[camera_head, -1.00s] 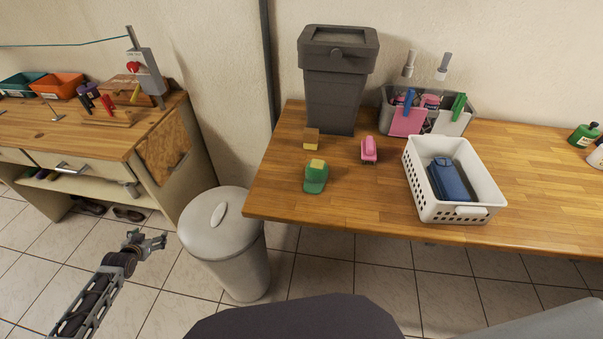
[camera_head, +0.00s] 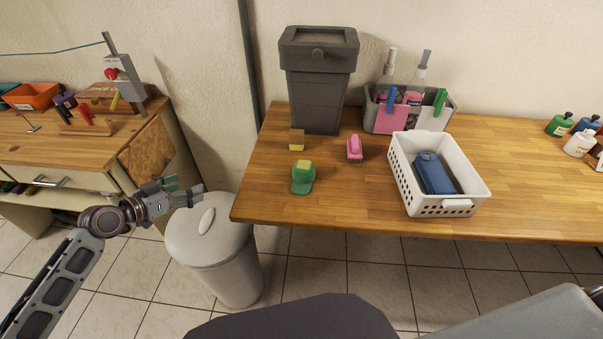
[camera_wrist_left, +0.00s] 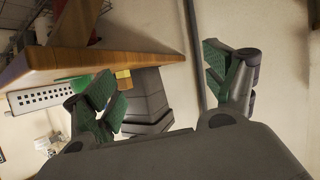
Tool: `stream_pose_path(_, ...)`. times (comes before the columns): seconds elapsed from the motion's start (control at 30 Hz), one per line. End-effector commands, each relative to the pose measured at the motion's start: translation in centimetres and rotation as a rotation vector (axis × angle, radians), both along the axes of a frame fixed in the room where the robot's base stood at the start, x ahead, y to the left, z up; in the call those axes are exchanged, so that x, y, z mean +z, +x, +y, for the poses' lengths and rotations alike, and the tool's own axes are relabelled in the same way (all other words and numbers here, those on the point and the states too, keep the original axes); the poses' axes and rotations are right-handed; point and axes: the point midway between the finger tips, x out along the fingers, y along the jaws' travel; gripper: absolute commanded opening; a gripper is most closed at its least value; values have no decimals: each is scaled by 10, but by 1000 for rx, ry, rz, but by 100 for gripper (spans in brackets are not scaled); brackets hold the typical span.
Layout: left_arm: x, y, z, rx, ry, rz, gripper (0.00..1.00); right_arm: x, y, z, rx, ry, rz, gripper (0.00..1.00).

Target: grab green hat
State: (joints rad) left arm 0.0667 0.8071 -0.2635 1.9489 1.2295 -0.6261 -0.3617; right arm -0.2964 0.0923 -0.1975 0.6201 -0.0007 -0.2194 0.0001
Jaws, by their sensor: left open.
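The green hat (camera_head: 302,178) has a yellow patch on top and lies near the front left of the wooden table (camera_head: 330,210). In the left wrist view the hat (camera_wrist_left: 72,84) shows as a green patch beside the left finger, partly hidden by it. My left gripper (camera_head: 197,190) is open and empty, above the grey lidded bin and left of the table edge, clearly apart from the hat. Its two green-padded fingers stand wide apart in the left wrist view (camera_wrist_left: 168,85). My right gripper is not in view.
A sponge (camera_head: 297,140) and a pink brush (camera_head: 355,149) lie behind the hat. A dark bin (camera_head: 318,85) stands at the back. A white basket (camera_head: 470,190) holding a blue case is to the right. The grey lidded bin (camera_head: 212,245) stands left of the table.

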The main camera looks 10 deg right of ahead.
Motion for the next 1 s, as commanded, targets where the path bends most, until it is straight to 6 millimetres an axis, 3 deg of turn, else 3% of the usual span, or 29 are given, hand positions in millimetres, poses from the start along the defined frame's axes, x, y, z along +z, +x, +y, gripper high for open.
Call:
stream_pose_path(0.1, 24, -27, -37, -116, -37, -1, 85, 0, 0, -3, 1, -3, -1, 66)
stream_pose_path(0.33, 50, -70, -79, -303, -71, -3, 85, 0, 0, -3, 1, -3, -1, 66)
stream_pose_path(0.6, 55, -94, -94, -427, -53, -24, 85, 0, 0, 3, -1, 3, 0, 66)
stream_pose_path(1.0, 51, -102, -96, -500, -1, -68, 85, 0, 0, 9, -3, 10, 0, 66)
